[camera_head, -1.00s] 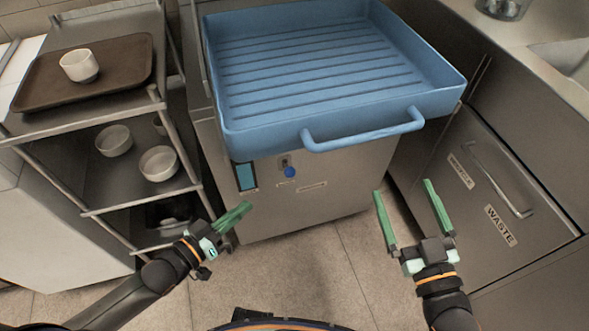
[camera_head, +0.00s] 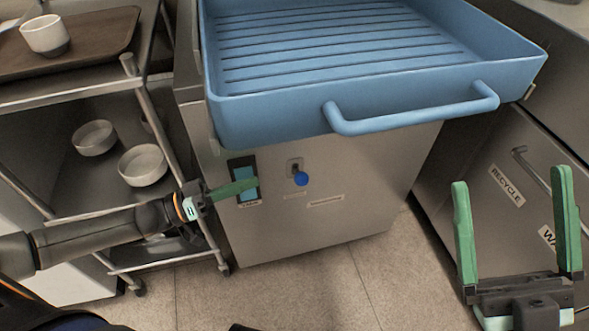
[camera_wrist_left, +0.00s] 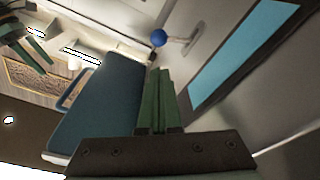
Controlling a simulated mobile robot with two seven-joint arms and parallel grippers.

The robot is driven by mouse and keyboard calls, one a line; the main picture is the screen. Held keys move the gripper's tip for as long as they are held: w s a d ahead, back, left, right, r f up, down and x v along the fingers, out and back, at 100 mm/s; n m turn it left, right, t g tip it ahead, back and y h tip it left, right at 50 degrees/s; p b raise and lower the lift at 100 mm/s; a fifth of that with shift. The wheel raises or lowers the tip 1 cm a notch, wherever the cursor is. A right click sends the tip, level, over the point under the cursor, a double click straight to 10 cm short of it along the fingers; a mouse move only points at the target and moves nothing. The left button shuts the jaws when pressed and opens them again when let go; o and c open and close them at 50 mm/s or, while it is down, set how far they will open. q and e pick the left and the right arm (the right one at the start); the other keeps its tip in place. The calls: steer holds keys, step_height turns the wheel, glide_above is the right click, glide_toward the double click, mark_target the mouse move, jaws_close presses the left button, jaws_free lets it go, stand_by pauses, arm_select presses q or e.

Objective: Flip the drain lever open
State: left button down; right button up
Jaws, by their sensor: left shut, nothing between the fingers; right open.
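The drain lever (camera_head: 301,179) is a small lever with a blue ball knob on the front of the metal cabinet (camera_head: 330,220), below the blue tray. In the head view its knob hangs at the lower end, below a small metal plate. It also shows in the left wrist view (camera_wrist_left: 159,38), ahead of the fingertips. My left gripper (camera_head: 254,184) is shut and empty, to the left of the lever and apart from it, in front of the teal panel. Its closed fingers also show in the left wrist view (camera_wrist_left: 160,72). My right gripper (camera_head: 510,178) is open and empty at the right.
The blue ribbed tray (camera_head: 235,115) with a front handle (camera_head: 410,120) overhangs the cabinet above the lever. A shelf rack (camera_head: 95,205) with white bowls stands close at the left. Bins (camera_head: 500,150) stand at the right. The floor in front is clear.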

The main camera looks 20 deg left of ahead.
mark_target(299, 175)
arm_select(q)
steer(key=b+x, duration=0.2)
steer(key=x, duration=0.8)
steer(key=shift+b, duration=0.35)
steer(key=shift+s+d+f+m, duration=0.25)
steer(key=shift+f+m, duration=0.15)
steer(key=shift+m, duration=0.5)
steer(key=f+m, duration=0.1)
steer(key=m, duration=0.1)
steer(key=f+m+g, duration=0.1)
steer(key=f+m, duration=0.1)
steer(key=s+f+m+h, duration=0.1)
steer(key=m, duration=0.2)
steer(key=shift+d+f, duration=0.2)
steer(key=shift+d, duration=0.1)
steer(key=shift+f, duration=0.15)
steer(key=shift+s+a, duration=0.15)
stand_by(0.5)
